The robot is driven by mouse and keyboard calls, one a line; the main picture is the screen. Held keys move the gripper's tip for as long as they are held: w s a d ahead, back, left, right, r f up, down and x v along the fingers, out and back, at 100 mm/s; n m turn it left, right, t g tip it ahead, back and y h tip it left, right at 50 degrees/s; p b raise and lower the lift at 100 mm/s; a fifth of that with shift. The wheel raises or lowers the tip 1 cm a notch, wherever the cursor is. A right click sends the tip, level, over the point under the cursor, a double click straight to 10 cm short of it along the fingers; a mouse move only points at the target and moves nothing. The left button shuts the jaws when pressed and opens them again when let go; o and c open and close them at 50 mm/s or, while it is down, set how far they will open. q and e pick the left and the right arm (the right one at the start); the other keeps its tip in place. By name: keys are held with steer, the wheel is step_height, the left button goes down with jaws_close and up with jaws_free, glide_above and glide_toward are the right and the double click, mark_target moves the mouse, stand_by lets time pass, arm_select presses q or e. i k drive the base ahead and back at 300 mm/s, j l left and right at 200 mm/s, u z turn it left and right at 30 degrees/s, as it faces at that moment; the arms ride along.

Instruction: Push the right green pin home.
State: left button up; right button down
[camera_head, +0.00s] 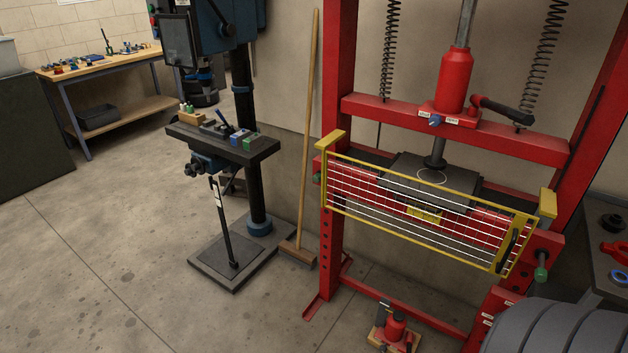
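A red shop press frame (332,230) stands at the right of the head view. The right green pin (541,273) shows at the press's right upright, its green end standing out below and in front of a dark collar. How deep the pin sits in its hole I cannot tell. Another green pin (317,178) shows at the left upright. A yellow guard with a white wire grid (420,197) spans the front between the uprights, and its right end is close to the right pin. Neither of my grippers is in view.
A red bottle jack (394,330) stands low between the press's feet. A large grey ribbed form fills the lower right corner. A dark bench (600,240) with small parts is at the right edge. A drill press (222,147) and a broom (304,150) stand left; floor there is clear.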

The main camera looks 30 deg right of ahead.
mark_target(540, 276)
steer(key=z, duration=2.55)
